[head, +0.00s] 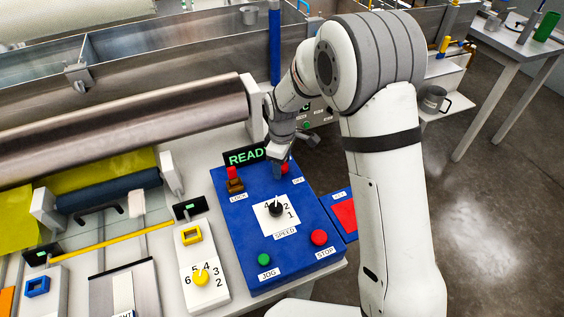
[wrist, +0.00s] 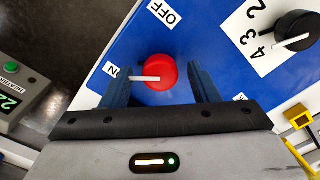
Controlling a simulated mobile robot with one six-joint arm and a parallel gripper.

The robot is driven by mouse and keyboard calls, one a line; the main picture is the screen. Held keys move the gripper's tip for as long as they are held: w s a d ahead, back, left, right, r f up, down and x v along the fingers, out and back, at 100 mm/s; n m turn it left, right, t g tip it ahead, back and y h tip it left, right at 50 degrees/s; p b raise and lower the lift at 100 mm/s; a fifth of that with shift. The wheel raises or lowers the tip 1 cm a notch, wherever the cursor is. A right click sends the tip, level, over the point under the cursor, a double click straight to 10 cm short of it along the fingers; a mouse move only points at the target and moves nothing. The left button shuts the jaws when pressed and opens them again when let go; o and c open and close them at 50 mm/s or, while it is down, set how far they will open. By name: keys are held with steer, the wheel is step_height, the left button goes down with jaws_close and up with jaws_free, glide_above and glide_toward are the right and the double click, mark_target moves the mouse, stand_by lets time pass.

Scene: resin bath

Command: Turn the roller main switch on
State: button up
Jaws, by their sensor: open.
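The roller main switch is a round red knob (wrist: 163,70) with a white pointer, on the sloping blue control panel (head: 245,250). In the wrist view the pointer aims left at the partly hidden ON label (wrist: 114,72); the OFF label (wrist: 165,12) is above the knob. My gripper (wrist: 160,76) is open, with one blue finger on each side of the knob; I cannot tell if either touches it. In the head view my gripper (head: 280,163) is at the panel's far edge and partly hides the red knob (head: 285,169).
The panel also holds a LOCK switch (head: 234,182), a black SPEED dial (head: 276,209), a red STOP button (head: 319,237) and a green JOG button (head: 264,259). A green READY display (head: 246,156) stands behind it. A steel roller (head: 130,125) lies to the left.

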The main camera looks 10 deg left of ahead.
step_height(320, 180, up, 7)
steer(key=shift+f, duration=0.1)
steer(key=shift+r, duration=0.5)
